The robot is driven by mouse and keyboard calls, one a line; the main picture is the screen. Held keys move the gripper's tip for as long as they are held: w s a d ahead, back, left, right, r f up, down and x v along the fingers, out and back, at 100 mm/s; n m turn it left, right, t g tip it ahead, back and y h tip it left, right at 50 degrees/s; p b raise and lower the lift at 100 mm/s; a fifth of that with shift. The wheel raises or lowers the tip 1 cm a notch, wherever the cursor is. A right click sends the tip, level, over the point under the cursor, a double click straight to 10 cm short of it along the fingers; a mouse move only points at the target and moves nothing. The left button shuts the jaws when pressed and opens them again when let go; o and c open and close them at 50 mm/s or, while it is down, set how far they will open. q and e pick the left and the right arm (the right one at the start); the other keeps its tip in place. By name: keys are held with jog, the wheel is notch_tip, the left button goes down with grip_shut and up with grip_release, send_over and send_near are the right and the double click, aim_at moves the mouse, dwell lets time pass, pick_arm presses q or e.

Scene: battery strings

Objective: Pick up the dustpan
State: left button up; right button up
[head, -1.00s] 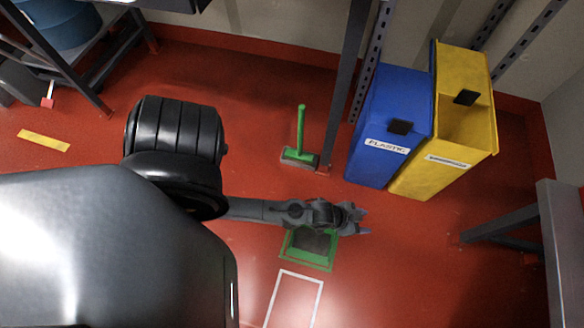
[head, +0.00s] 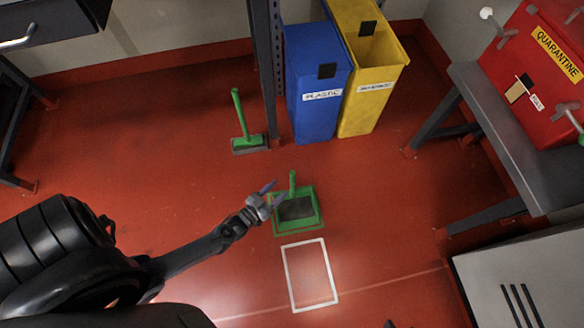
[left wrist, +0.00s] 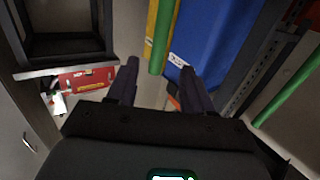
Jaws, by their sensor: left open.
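The green dustpan (head: 297,208) with a dark pan lies on the red floor inside a green outline, its green handle (head: 292,181) standing up. My left gripper (head: 274,194) is open just left of the handle in the head view, its fingers pointing toward it. In the left wrist view the green dustpan handle (left wrist: 162,38) appears ahead, in line with the gap between the open fingers (left wrist: 159,75). I cannot tell whether the fingers reach around it. My right gripper is not in view.
A green broom (head: 241,120) stands upright by the rack post (head: 266,70). Blue (head: 316,115) and yellow (head: 360,110) bins stand behind. A grey bench (head: 490,120) with a red quarantine box (head: 540,60) is at the right. A white floor outline (head: 289,280) is empty.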

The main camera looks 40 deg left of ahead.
aim_at(291, 180)
pick_arm(q)
jog(key=w+b, duration=0.1)
jog(key=w, duration=0.1)
jog(key=w+f+b, duration=0.1)
jog(key=w, duration=0.1)
jog(key=shift+d+f, duration=0.1)
jog(key=shift+w+d+f+b, duration=0.1)
jog(key=shift+w+f+b, duration=0.05)
jog(key=shift+b, duration=0.5)
jog(key=w+b, duration=0.2)
jog(key=w, duration=0.2)
jog(key=shift+w+r+b, duration=0.2)
jog(key=shift+w+b, duration=0.1)
jog(key=shift+w, duration=0.1)
jog(key=shift+s, duration=0.25)
jog(key=shift+c, duration=1.1)
jog(key=shift+w, duration=0.1)
grip_shut()
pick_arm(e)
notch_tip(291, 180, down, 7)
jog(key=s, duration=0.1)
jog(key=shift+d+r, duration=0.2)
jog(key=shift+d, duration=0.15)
